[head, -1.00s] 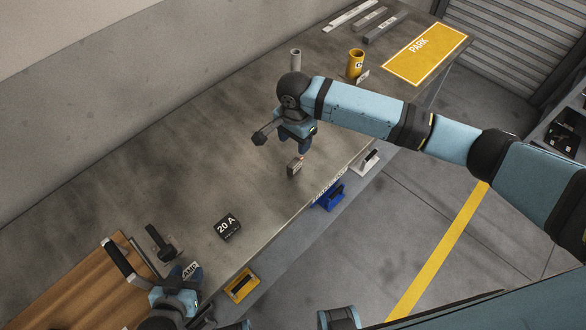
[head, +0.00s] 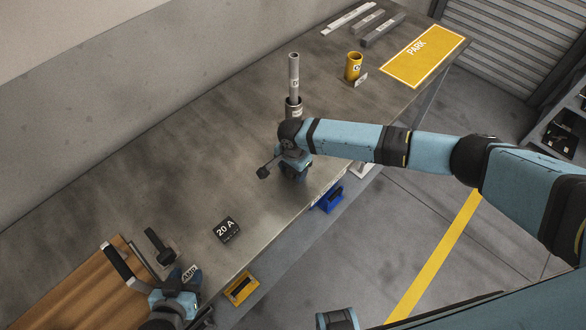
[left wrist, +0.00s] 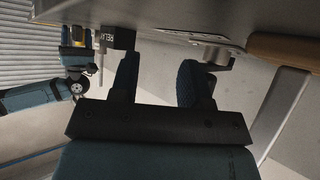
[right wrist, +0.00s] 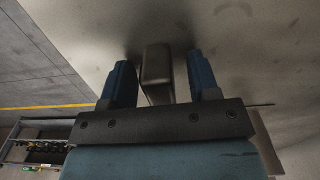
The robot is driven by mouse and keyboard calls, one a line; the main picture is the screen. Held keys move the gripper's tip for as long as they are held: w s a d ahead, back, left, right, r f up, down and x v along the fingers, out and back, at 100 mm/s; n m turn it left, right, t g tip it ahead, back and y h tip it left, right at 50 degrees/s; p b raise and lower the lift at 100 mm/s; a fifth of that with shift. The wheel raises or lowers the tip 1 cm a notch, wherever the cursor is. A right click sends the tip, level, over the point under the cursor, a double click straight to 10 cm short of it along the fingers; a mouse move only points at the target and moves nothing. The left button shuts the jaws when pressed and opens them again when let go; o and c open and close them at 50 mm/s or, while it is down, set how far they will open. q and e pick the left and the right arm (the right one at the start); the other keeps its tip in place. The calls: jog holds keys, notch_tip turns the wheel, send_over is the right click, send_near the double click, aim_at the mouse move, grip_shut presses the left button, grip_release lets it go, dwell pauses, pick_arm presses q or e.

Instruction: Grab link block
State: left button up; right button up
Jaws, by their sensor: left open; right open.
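The link block (right wrist: 157,68) is a small grey-brown block with rounded edges. In the right wrist view it stands between the two blue fingers of my right gripper (right wrist: 160,75), with a visible gap on each side. In the head view my right gripper (head: 296,177) is low over the bench near its front edge and hides the block. My right gripper is open around the block. My left gripper (head: 187,283) is open at the near left end of the bench, far from the block; its spread fingers show in the left wrist view (left wrist: 158,75).
A black 20 A block (head: 226,230) lies between my grippers. A grey tube (head: 294,72) stands in a dark holder (head: 293,107) behind my right gripper. A yellow cup (head: 353,66), several bars and the yellow PARK area (head: 424,53) are further back.

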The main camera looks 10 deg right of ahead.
grip_shut()
jog(key=shift+r, duration=0.15)
